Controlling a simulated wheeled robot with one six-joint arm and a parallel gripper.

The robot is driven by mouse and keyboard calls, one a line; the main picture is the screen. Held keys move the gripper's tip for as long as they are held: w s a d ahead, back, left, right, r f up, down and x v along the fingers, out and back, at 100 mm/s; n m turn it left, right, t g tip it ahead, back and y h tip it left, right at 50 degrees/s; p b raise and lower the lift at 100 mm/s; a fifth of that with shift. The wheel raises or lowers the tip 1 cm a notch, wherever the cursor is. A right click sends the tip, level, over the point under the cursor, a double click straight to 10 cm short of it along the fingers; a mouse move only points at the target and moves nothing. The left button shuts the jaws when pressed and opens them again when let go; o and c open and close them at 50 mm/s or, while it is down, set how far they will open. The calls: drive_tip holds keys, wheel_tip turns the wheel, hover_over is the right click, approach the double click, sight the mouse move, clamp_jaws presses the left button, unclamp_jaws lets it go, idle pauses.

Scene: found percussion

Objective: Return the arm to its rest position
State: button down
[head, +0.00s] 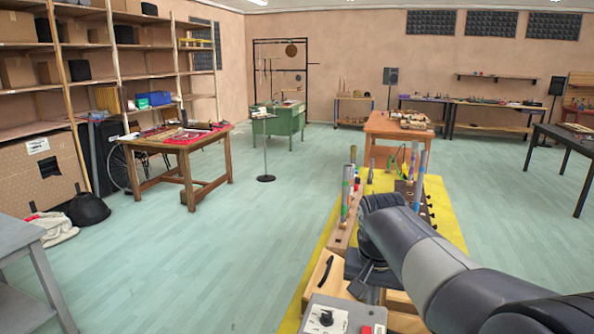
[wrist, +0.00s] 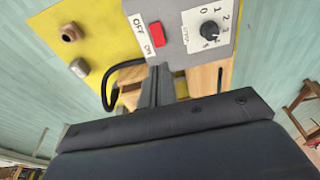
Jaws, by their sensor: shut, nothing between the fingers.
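My gripper (head: 360,284) points down there, just behind a grey control box (head: 340,315). In the wrist view my gripper (wrist: 160,72) is shut, with its dark fingers together and nothing visible between them. Its tips overlap the lower edge of the grey panel in that view; I cannot tell whether they touch it. The panel has a red switch (wrist: 156,34) beside an OFF/ON label and a black dial (wrist: 209,30) with numbers.
Upright coloured tubes (head: 347,194) stand on the bench, close beyond my arm. A wooden table (head: 180,145) stands left, an orange-brown table (head: 390,126) beyond. A thin stand (head: 265,150) is mid-room. The green floor (head: 210,255) left of the bench is clear.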

drive_tip(key=r+p, duration=0.1)
drive_tip(key=p, duration=0.1)
drive_tip(key=s+r+p, duration=0.1)
drive_tip(key=p, duration=0.1)
drive_tip(key=r+p, duration=0.1)
drive_tip(key=shift+s+a+r+g+p, duration=0.2)
drive_tip(key=shift+s+g+p, duration=0.1)
drive_tip(key=shift+p, duration=0.1)
wheel_tip(320, 180, down, 7)
drive_tip(key=w, duration=0.1)
drive_tip(key=shift+d, duration=0.2)
